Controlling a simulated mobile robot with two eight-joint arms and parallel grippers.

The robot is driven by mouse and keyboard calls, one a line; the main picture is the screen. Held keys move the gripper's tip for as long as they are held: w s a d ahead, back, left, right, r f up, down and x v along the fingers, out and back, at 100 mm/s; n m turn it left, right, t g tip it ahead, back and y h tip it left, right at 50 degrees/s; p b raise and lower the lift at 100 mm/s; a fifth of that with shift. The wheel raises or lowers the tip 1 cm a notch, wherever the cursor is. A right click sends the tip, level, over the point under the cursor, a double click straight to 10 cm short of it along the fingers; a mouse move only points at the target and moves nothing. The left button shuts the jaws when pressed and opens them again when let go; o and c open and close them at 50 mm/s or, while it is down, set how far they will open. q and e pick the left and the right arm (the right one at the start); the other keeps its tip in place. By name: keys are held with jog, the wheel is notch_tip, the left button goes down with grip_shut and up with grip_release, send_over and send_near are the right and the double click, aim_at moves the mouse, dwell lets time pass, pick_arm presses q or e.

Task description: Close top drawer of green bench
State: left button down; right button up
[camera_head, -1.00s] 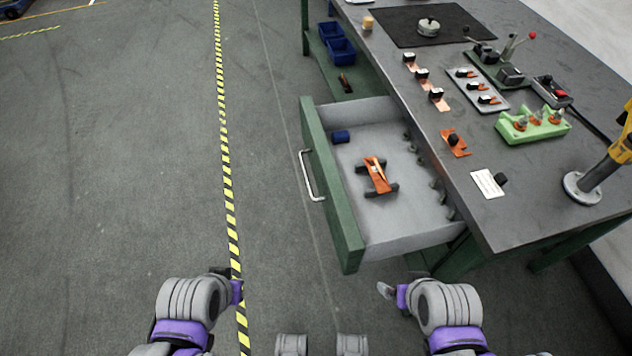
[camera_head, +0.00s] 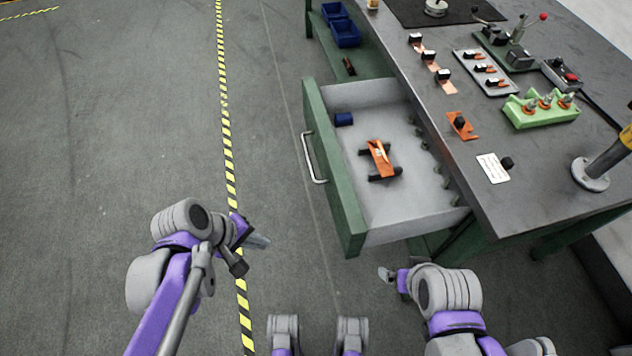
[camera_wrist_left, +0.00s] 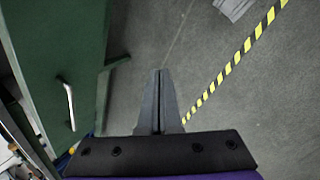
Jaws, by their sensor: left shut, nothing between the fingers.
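The top drawer (camera_head: 335,170) of the green bench (camera_head: 470,240) is pulled out to the left, with a green front and a silver bar handle (camera_head: 313,158). A blue cylinder and an orange part on dark supports lie inside it. My left gripper (camera_head: 262,242) is shut and empty, over the floor to the lower left of the drawer front, apart from it. In the left wrist view, the shut fingers (camera_wrist_left: 158,100) point forward, with a green panel and its handle (camera_wrist_left: 68,103) to their left. My right gripper (camera_head: 386,275) is below the drawer's near corner; its jaw opening is unclear.
The grey bench top (camera_head: 480,200) holds copper parts, a light green fixture (camera_head: 540,110) and a grey tray (camera_head: 482,75). Blue bins (camera_head: 345,33) stand on a lower shelf. The floor left of the drawer is clear, with a yellow-black line (camera_head: 228,150).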

pick_arm(q)
jog(key=w+d+n+h+b, duration=0.1)
jog(key=w+n+h, duration=0.4)
jog(key=w+n, duration=0.25)
jog(key=n+t+h, duration=0.1)
jog(key=n+h, duration=0.4)
send_near(328, 184)
jog(key=b+x, duration=0.2)
jog(key=x, duration=0.3)
jog(key=shift+d+f+b, duration=0.1)
jog(key=shift+f+b, duration=0.15)
jog(key=shift+b, duration=0.05)
jog(key=shift+w+d, duration=0.2)
jog(key=shift+d, duration=0.4)
jog(key=w+d, duration=0.2)
jog(key=d, duration=0.7)
jog(key=w+d, duration=0.3)
jog(key=d, duration=0.6)
jog(key=w+d+b, duration=0.1)
jog(key=w+d, duration=0.1)
jog(key=d, duration=0.8)
jog(key=shift+w+d, duration=0.15)
jog(key=shift+w, duration=0.1)
jog(key=shift+d+r, duration=0.15)
jog(key=shift+d, duration=0.1)
jog(key=shift+w+r, duration=0.1)
